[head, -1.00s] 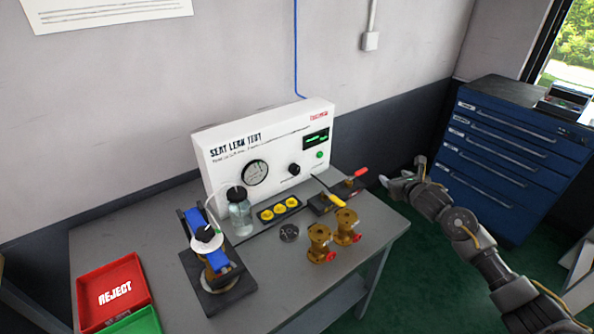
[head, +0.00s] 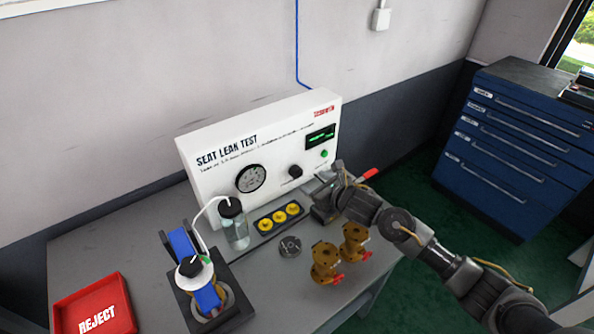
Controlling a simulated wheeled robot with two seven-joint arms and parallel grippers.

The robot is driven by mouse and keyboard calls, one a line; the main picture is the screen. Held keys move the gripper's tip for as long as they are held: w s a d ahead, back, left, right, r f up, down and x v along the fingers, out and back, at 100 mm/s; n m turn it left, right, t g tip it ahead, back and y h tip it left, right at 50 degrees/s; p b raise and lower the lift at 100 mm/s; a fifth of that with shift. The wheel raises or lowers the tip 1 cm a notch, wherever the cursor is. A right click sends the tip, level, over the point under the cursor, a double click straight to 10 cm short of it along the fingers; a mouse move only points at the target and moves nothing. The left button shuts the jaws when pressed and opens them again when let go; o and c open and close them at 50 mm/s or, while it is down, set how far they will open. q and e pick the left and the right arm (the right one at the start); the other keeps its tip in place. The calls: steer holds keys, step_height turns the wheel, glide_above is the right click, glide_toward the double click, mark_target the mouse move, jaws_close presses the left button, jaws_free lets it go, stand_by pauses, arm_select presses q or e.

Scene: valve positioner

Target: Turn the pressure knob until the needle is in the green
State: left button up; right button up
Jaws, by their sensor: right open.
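The white Seat Leak Test panel (head: 215,175) stands at the back of the bench. The black pressure knob (head: 295,171) is on its front, right of the round gauge (head: 251,179). The gauge is too small to tell where its needle points or to make out a green band. My right gripper (head: 318,189) is open, in front of the panel, just right of and below the knob and apart from it. Its fingers show only partly. My left gripper is not in view.
Two brass valves (head: 325,262) stand before my right arm. A yellow-capped tray (head: 279,218), a bottle (head: 234,226) and a blue clamp fixture (head: 207,297) are to the left. A red reject bin (head: 95,310) is at the front left.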

mark_target(299, 173)
steer(key=p+x, duration=0.1)
steer(key=x, duration=0.8)
steer(key=shift+d, duration=0.2)
steer(key=shift+w+a+f, duration=0.2)
steer(key=shift+w, duration=0.3)
steer(key=shift+w+a, duration=0.1)
steer(key=c, duration=1)
steer(key=shift+f+m+g+y+b, duration=0.15)
steer(key=shift+m+g+y+b, duration=0.2)
steer(key=shift+m+b, duration=0.5)
steer(key=shift+f+m+g+y+b, duration=0.15)
steer(key=shift+m+y+b, duration=0.3)
steer(key=shift+m+b, duration=0.35)
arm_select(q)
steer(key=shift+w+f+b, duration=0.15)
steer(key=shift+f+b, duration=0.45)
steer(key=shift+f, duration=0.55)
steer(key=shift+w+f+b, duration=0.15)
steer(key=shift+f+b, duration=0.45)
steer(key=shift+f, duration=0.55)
arm_select(e)
steer(key=shift+r+m+g+y, duration=0.15)
steer(key=shift+m+g+y, duration=0.15)
steer(key=shift+m+y, duration=0.35)
steer(key=o, duration=1)
